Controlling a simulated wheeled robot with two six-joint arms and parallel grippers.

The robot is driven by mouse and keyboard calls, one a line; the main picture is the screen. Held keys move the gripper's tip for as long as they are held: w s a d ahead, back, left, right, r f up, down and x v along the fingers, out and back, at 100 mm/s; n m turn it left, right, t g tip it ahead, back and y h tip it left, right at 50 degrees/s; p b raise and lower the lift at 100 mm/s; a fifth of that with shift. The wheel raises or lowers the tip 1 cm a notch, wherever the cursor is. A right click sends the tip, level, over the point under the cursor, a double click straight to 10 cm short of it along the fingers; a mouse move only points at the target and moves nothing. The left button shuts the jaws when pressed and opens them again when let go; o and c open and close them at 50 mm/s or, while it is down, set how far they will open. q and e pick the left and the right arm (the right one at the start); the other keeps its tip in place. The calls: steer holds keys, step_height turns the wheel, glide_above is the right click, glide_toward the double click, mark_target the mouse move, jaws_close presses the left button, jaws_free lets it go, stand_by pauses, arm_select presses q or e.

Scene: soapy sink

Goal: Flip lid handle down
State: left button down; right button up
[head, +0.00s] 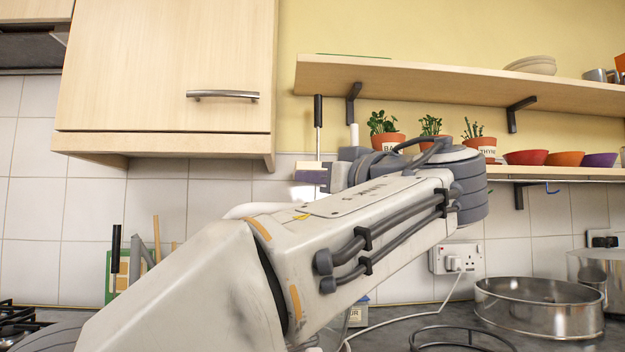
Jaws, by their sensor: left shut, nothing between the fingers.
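I cannot make out a lid or a lid handle in the head view. My left arm crosses the middle of the picture and hides much of the counter behind it. My left gripper (310,175) is at the far end of that arm, in front of the wall tiles below the cupboard's right edge. It is shut and empty, and partly hidden by my own wrist. My right gripper is not in view.
A round metal pan (540,318) and a metal pot (598,268) stand on the counter at right. A black wire rack (462,344) lies at the front. A shelf (450,84) and a wooden cupboard (165,75) hang above. A white cable runs from the wall socket (455,258).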

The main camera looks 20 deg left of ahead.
arm_select(q)
steer(key=v, duration=0.6)
steer(key=shift+s+d+f, duration=0.2)
steer(key=shift+f, duration=0.15)
